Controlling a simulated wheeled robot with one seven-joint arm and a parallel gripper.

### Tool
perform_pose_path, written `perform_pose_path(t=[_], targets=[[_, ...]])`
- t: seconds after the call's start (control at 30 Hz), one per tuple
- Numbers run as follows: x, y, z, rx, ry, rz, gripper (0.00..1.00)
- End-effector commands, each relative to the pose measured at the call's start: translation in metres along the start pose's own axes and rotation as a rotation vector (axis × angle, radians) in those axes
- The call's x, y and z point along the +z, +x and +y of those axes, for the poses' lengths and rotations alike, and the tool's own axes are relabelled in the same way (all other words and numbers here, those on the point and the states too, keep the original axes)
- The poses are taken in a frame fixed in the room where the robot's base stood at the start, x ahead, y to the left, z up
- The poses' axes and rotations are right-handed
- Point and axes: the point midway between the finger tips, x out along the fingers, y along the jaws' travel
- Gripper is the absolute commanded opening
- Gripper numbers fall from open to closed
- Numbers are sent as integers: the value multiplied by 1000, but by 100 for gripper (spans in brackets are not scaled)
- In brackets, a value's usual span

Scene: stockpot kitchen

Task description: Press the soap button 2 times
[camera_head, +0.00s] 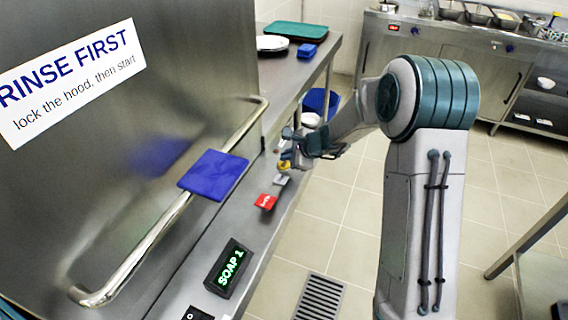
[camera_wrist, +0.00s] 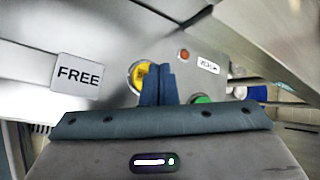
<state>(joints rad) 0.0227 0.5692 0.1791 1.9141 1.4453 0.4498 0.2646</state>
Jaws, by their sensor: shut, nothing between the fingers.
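A yellow round button (camera_head: 284,166) sits on the steel front panel beside my gripper (camera_head: 285,150). In the wrist view the yellow button (camera_wrist: 138,76) shows partly behind the shut fingers of my gripper (camera_wrist: 158,70). I cannot tell whether the fingertips touch it. No readable label marks it as the soap button. A black display (camera_head: 230,268) nearer on the panel reads "SOAP 1" in green. A green button (camera_wrist: 202,99) is partly hidden by my gripper, and a small orange-red light (camera_wrist: 184,54) sits above it.
A "FREE" tag (camera_wrist: 80,74) is beside the yellow button. A red tag (camera_head: 266,202) and a black switch (camera_head: 196,314) are on the panel. A steel bar handle (camera_head: 150,240) runs along the hood, with a blue square (camera_head: 213,172) over it. Open tiled floor lies right.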

Motion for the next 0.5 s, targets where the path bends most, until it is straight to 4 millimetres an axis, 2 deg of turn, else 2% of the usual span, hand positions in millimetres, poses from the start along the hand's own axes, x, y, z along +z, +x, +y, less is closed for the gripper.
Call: perform_pose_path(t=[0.17, 0.5], targets=[[4, -6, -4, -1, -1, 0, 0], [22, -30, -22, -1, -1, 0, 0]])
